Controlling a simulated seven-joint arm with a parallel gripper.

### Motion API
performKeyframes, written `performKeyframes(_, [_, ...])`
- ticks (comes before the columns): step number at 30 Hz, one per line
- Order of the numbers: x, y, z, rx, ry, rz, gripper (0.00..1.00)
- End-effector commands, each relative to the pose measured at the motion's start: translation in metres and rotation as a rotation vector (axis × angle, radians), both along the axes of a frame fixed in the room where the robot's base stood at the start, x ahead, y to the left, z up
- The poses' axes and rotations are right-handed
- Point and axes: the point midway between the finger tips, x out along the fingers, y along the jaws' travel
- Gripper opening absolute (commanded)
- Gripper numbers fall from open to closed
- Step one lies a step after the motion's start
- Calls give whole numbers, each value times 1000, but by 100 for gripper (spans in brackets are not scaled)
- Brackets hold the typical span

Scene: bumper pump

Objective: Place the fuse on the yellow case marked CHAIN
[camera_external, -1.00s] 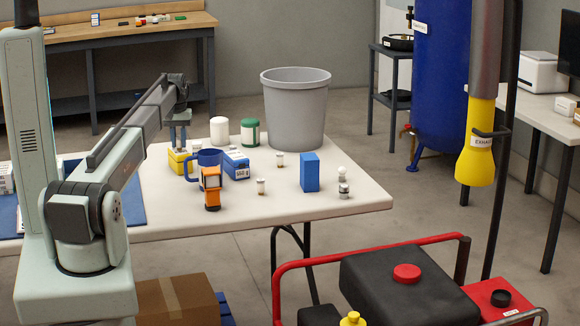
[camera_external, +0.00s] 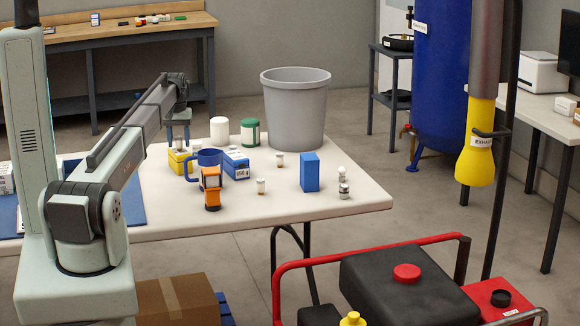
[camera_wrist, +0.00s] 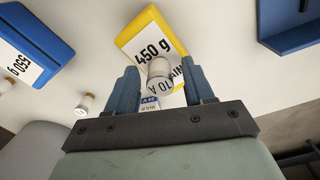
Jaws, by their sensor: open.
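The yellow case (camera_wrist: 138,37) lies on the white table, with "450 g" and part of another word showing in the wrist view. It also shows in the external view (camera_external: 178,163) beneath my gripper (camera_external: 178,145). A pale fuse (camera_wrist: 159,68) marked "10 A" stands between my fingers in the wrist view, in front of the yellow case's label, and seems to rest on the case. My gripper (camera_wrist: 160,72) is open, with one blue finger on each side of the fuse. I cannot make out the fuse in the external view.
A blue case (camera_wrist: 32,45) marked "550 g" lies beside the yellow one. A blue mug (camera_external: 208,158) and an orange item (camera_external: 211,187) stand close by. Small capped pieces (camera_external: 261,186), a blue box (camera_external: 310,172) and a grey bin (camera_external: 296,110) are further right.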

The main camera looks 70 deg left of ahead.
Motion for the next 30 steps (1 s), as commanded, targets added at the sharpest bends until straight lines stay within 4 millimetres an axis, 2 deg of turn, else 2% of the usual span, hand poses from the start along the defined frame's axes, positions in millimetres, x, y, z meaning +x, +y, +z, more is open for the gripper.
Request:
performKeyframes(18, [0,1,100,2,-1,0,52])
performKeyframes(24, [0,0,115,0,0,0,52])
performKeyframes(30, [0,0,118,0,0,0,52])
